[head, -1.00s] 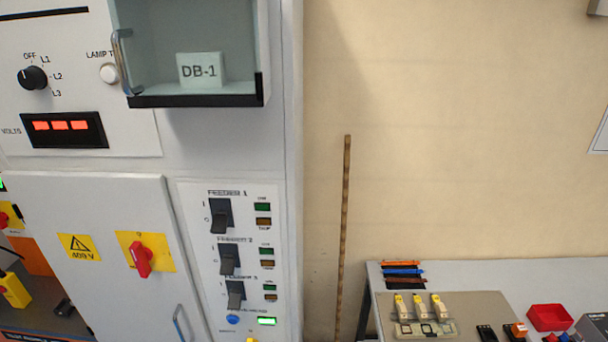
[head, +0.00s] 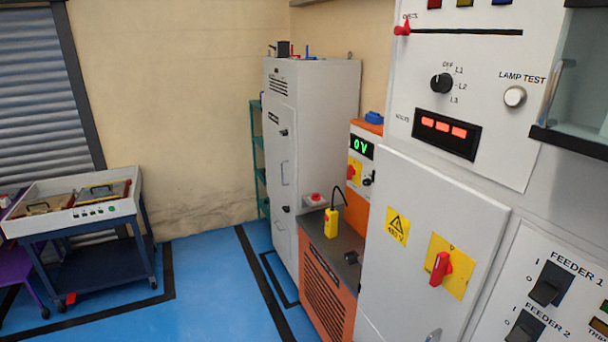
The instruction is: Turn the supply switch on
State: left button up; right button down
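A red rotary handle (head: 440,268) sits on a yellow plate on the light grey cabinet door, below and right of a yellow warning label (head: 396,226). No label shows which of the two is the supply switch, and the smaller one's position is too small to read. Neither of my grippers is in view.
A yellow pendant (head: 330,222) stands on the orange machine's dark top (head: 338,247). A tall grey cabinet (head: 312,140) is behind it. A cart (head: 75,208) stands at the left. The blue floor (head: 205,285) between is clear. Feeder switches (head: 549,284) are at the lower right.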

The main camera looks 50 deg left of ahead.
aim_at(351, 172)
jog(key=u, duration=1.4)
jog(key=z, duration=0.35)
jog(key=i+j+z, duration=0.2)
jog(key=z, duration=0.2)
jog(key=i+j+z, duration=0.45)
jog(key=z, duration=0.3)
jog(key=j, duration=0.1)
